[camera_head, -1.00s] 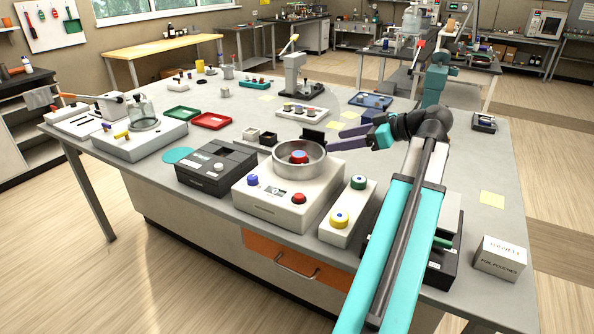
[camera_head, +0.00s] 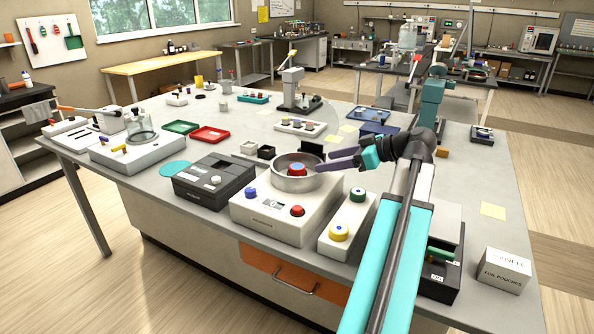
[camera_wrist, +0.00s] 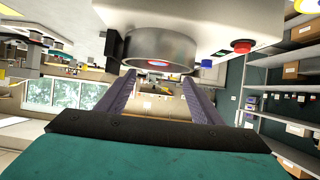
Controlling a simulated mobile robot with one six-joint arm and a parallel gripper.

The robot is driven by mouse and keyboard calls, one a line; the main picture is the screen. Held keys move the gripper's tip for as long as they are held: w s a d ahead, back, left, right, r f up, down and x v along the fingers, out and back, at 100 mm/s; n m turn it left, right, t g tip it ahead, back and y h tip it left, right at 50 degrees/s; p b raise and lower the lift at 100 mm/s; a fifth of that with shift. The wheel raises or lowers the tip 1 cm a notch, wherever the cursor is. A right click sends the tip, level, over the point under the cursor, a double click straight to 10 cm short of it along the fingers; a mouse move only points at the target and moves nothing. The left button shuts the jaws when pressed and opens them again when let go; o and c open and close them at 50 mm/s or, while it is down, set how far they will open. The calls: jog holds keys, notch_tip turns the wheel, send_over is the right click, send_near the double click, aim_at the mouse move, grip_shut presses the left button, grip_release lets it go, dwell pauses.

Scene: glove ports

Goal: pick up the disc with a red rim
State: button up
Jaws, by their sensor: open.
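A disc with a red rim and a blue middle (camera_head: 297,169) lies inside a round grey metal bowl (camera_head: 283,184), which sits on a white box-shaped device (camera_head: 260,218). In the wrist view a slice of the red disc (camera_wrist: 158,64) shows inside the opening of the bowl (camera_wrist: 180,47). My gripper (camera_head: 324,160) is open and empty, with its two purple fingers pointing left at the bowl's right rim in the head view. The fingers overlap the rim in the picture; I cannot tell whether they touch it.
The white device has a blue knob (camera_head: 251,193) and a red knob (camera_head: 297,211). A white block with a green and a yellow button (camera_head: 338,233) stands to its right, and a dark grey box (camera_head: 214,181) to its left. A dark upright plate (camera_head: 312,148) stands behind the bowl.

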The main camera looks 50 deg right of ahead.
send_near(298, 166)
jog(key=shift+a+p+x, duration=0.15)
jog(key=shift+x, duration=0.6)
jog(key=shift+a+p+x, duration=0.15)
jog(key=shift+x, duration=0.55)
jog(key=shift+f, duration=0.15)
jog(key=shift+p+x, duration=0.7)
jog(key=shift+x, duration=1.8)
jog(key=shift+d, duration=0.15)
jog(key=c, duration=1.2)
jog(key=shift+c, duration=0.2)
